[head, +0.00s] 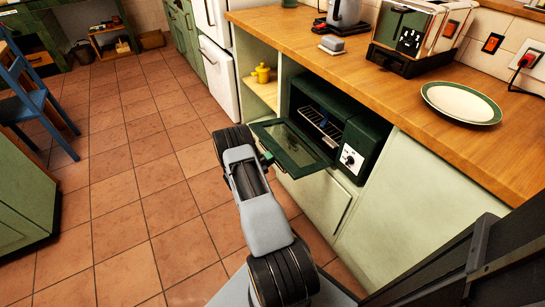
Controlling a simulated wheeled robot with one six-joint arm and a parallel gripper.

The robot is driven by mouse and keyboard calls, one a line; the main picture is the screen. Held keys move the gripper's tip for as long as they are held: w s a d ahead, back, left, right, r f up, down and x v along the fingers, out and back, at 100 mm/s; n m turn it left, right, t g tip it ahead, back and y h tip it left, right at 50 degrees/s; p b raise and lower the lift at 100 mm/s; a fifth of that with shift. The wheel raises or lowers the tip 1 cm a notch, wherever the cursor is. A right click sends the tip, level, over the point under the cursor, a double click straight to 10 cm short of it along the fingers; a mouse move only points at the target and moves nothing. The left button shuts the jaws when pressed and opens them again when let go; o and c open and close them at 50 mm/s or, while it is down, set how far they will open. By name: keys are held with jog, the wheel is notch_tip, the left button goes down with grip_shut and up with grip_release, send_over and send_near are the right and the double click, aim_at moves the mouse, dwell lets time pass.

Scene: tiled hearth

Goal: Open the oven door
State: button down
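The dark green oven (366,137) sits in a niche under the wooden counter, with a dial (351,159) on its front. Its glass-windowed door (295,146) is swung down and stands out from the front, looking close to level. The oven's inside and its wire rack (322,124) show. My gripper (266,160) is at the door's outer edge, on the side away from the oven. My own arm mostly hides it, so I cannot tell whether its fingers touch or grip the edge or handle.
Pale green cabinet fronts (395,215) flank the oven. A plate (461,102), a toaster (412,36) and a kettle (345,12) stand on the counter. A yellow pot (262,74) is on an open shelf. A blue chair (35,100) stands left. The tiled floor (150,180) between is clear.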

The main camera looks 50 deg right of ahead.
jog(key=c, duration=1.1)
grip_release()
jog(key=p+v, duration=0.1)
jog(key=v, duration=1.3)
jog(key=shift+s, duration=0.1)
jog(key=shift+c, duration=0.2)
